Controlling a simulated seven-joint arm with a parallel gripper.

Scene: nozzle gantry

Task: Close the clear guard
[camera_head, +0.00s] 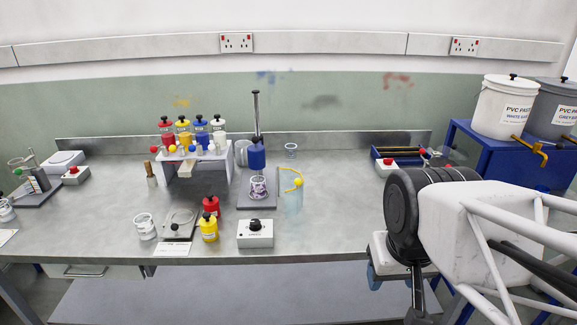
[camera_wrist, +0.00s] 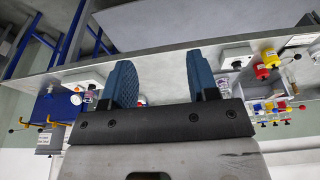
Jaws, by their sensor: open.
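The clear guard (camera_head: 294,203) is a see-through, pale bluish panel with a yellow edge and a yellow knob (camera_head: 298,182). It stands swung out at the right side of the mixer (camera_head: 257,155), which has a blue head on a steel post. I cannot make out the guard in the wrist view.
A control box with a black knob (camera_head: 255,233) and red and yellow pots (camera_head: 210,220) stand in front of the mixer. A rack of coloured bottles (camera_head: 197,160) is to its left. A roller unit (camera_head: 398,158) stands at right. The bench between guard and arm is clear.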

